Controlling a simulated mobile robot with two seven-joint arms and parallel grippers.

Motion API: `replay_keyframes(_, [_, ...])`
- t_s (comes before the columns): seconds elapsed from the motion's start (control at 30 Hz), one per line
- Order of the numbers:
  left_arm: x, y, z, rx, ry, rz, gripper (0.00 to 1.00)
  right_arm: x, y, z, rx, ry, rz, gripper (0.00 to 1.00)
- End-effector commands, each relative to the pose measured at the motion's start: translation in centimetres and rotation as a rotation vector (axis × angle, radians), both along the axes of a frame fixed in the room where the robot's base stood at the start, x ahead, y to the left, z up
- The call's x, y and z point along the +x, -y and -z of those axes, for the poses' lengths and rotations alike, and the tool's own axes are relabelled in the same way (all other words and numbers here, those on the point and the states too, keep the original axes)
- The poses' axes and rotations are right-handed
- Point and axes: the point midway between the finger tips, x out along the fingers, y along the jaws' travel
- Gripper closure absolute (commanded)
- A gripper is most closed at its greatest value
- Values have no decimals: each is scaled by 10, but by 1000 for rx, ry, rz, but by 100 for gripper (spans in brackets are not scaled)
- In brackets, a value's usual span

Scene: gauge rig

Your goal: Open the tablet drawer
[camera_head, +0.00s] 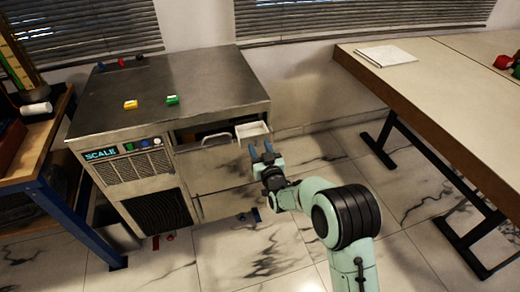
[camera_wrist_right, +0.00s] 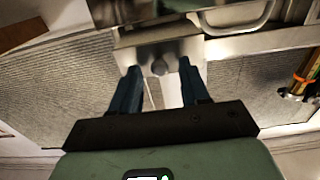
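The small drawer (camera_head: 252,131) sits at the right end of the steel cabinet's front (camera_head: 190,165), just under the top. It stands out a little, and its pale inside shows. In the right wrist view its front (camera_wrist_right: 178,50) carries a round grey knob (camera_wrist_right: 160,68). My right gripper (camera_head: 261,152) is open in front of this drawer. In the right wrist view, my right gripper (camera_wrist_right: 158,70) has its dark blue fingers on either side of the knob, with gaps. My left gripper is not in view.
A bar handle (camera_head: 215,138) is left of the small drawer. Yellow (camera_head: 130,104) and green (camera_head: 173,99) blocks lie on the cabinet top. A long table (camera_head: 440,90) with a notebook (camera_head: 386,56) stands at right. A blue-legged bench (camera_head: 75,222) is at left. Marble floor between is mostly clear.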

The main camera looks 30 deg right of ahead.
Motion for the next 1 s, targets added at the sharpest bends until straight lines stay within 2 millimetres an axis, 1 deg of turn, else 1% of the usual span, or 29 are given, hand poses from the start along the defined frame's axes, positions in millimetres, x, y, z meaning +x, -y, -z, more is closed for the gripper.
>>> replay_keyframes(0.23, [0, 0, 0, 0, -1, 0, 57, -1, 0, 1, 0, -1, 0, 55])
replay_keyframes(0.37, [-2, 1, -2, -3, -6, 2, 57, -8, -2, 0, 0, -2, 0, 55])
replay_keyframes(0.47, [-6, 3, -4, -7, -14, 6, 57, -22, -5, 0, 2, -3, 0, 55])
replay_keyframes(0.8, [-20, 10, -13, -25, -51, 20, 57, -93, -22, -1, 3, -2, 0, 55])
replay_keyframes(0.9, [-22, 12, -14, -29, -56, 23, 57, -110, -26, 0, 1, -3, 0, 55])
replay_keyframes(1.0, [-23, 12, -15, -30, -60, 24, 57, -121, -29, 0, 1, -2, 1, 55])
